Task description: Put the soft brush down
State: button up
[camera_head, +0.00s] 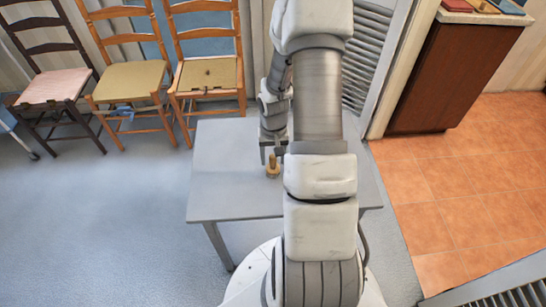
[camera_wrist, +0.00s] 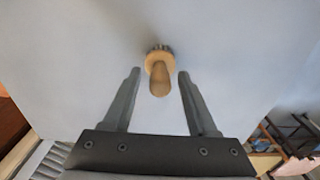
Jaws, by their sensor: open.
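The soft brush (camera_head: 273,166) has a light wooden handle and stands upright on the grey table (camera_head: 222,187). In the wrist view the brush (camera_wrist: 159,75) shows between and just beyond the fingertips, with its darker round end against the table top. My gripper (camera_wrist: 158,73) is open, with a gap on each side of the brush and neither finger touching it. In the head view my gripper (camera_head: 273,150) is right at the brush, and my arm hides part of the table.
Several wooden chairs (camera_head: 130,80) stand at the back left. A brown cabinet (camera_head: 455,75) stands at the upper right on orange tiles. A grey louvred shutter (camera_head: 368,50) is behind my arm. The table's left part is bare.

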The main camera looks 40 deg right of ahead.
notch_tip(320, 180, up, 12)
jog(key=p, duration=0.2)
jog(key=shift+s, duration=0.15)
jog(key=shift+a+r, duration=0.1)
dwell(0.5)
